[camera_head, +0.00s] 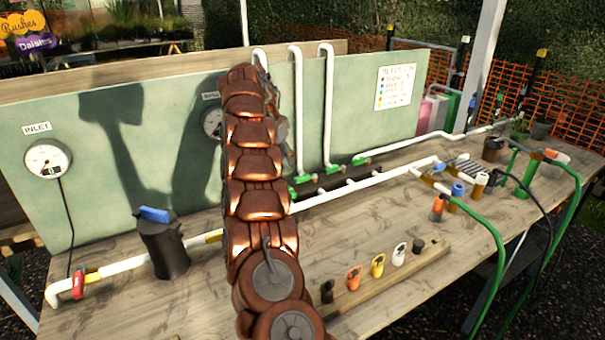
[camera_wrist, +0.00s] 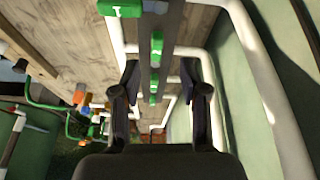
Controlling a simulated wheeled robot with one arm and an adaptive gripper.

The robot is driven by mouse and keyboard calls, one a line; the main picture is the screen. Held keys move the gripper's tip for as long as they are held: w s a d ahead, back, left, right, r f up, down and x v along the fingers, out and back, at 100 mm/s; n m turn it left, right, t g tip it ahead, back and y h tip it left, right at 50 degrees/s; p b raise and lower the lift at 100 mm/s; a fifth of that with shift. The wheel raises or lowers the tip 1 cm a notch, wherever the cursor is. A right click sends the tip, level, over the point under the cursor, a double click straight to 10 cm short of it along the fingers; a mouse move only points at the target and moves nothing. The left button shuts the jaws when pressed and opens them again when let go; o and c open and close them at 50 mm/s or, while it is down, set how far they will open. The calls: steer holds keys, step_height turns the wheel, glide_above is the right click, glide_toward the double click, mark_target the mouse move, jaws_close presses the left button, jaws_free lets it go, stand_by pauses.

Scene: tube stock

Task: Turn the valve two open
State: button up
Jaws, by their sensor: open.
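A row of green valves runs along a dark manifold at the foot of the green panel. In the head view, valves show right of my arm: a near one (camera_head: 302,178), a middle one (camera_head: 334,169) and a far one (camera_head: 361,160). In the wrist view, one green handle (camera_wrist: 119,8) lies crosswise at the top edge, and others, such as this one (camera_wrist: 156,46), line up below it. I cannot tell which is valve two. My gripper (camera_wrist: 160,82) is open around the line of sight to the valve row, with nothing visibly held. In the head view my arm hides it.
White pipes (camera_head: 328,110) rise along the panel (camera_head: 345,95) beside the valves. A dark filter pot with a blue handle (camera_head: 155,214) and a red valve (camera_head: 78,286) stand left. A wooden strip with coloured tags (camera_head: 405,268) lies in front. Green hoses (camera_head: 490,230) hang at the right.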

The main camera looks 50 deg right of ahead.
mark_target(303, 176)
steer(key=shift+m+h, duration=0.3)
steer(key=shift+m, duration=0.4)
steer(key=shift+s+d+f+p, duration=0.3)
steer(key=shift+d+f, duration=0.6)
steer(key=shift+f, duration=0.35)
steer(key=shift+s+d+f+p, duration=0.3)
steer(key=shift+d+f, duration=0.6)
steer(key=shift+f, duration=0.4)
steer(key=shift+s+d+f+p, duration=0.2)
steer(key=shift+s+d+f, duration=0.1)
steer(key=shift+d+f, duration=0.8)
steer(key=shift+a+f, duration=0.15)
steer(key=shift+a, duration=0.05)
steer(key=shift+c, duration=0.4)
jaws_close()
